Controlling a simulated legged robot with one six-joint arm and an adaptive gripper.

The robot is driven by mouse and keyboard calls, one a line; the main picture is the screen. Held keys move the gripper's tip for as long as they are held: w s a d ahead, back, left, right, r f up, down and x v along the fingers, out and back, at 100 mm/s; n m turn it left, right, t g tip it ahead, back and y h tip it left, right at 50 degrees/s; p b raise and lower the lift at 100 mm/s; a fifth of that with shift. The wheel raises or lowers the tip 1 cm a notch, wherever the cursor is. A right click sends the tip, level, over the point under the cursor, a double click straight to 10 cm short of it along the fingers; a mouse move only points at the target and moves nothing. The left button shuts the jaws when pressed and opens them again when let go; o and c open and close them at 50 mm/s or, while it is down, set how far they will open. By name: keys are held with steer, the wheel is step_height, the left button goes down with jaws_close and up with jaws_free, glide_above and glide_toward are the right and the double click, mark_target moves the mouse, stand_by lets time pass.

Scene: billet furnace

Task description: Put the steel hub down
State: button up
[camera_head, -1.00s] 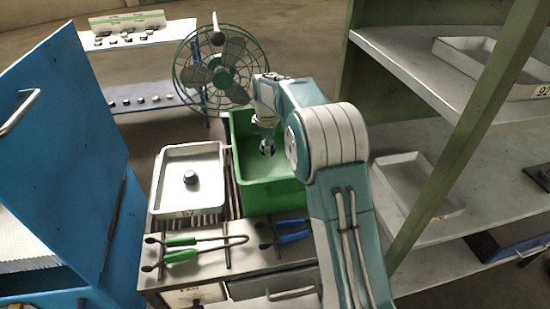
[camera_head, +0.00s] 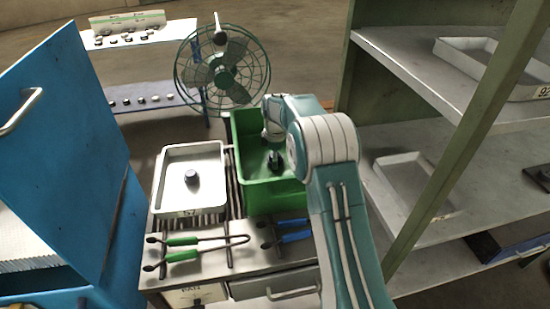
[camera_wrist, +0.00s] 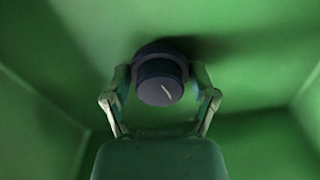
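The steel hub (camera_wrist: 160,82) is a dark round piece with a pale mark on its end face. It sits between the two fingers of my gripper (camera_wrist: 161,75), which appear closed on its sides in the wrist view. In the head view my gripper (camera_head: 275,161) is down inside the green crate (camera_head: 236,165), near its floor. Whether the hub touches the crate floor is not clear. No other object shows in the crate.
A white tray (camera_head: 172,199) with another dark hub (camera_head: 191,177) stands left of the crate. Green-handled tongs (camera_head: 183,241) and blue-handled tongs (camera_head: 292,224) lie in front. A fan (camera_head: 226,72) stands behind; grey shelves (camera_head: 430,85) rise right; a blue cabinet (camera_head: 70,140) stands left.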

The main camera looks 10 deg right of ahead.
steer(key=shift+o, duration=0.7)
steer(key=shift+r, duration=0.1)
step_height(320, 180, up, 12)
steer(key=s+r+m+t, duration=0.1)
steer(key=s+r+m, duration=0.3)
steer(key=s+r, duration=0.5)
steer(key=s+r+m+t, duration=0.35)
steer(key=s+m, duration=0.45)
steer(key=s, duration=1.4)
steer(key=s+f+m+t, duration=0.1)
steer(key=s+f+m, duration=0.2)
steer(key=s, duration=0.6)
steer(key=shift+s+f+m, duration=0.2)
steer(key=shift+f+m, duration=0.1)
steer(key=shift+f, duration=0.35)
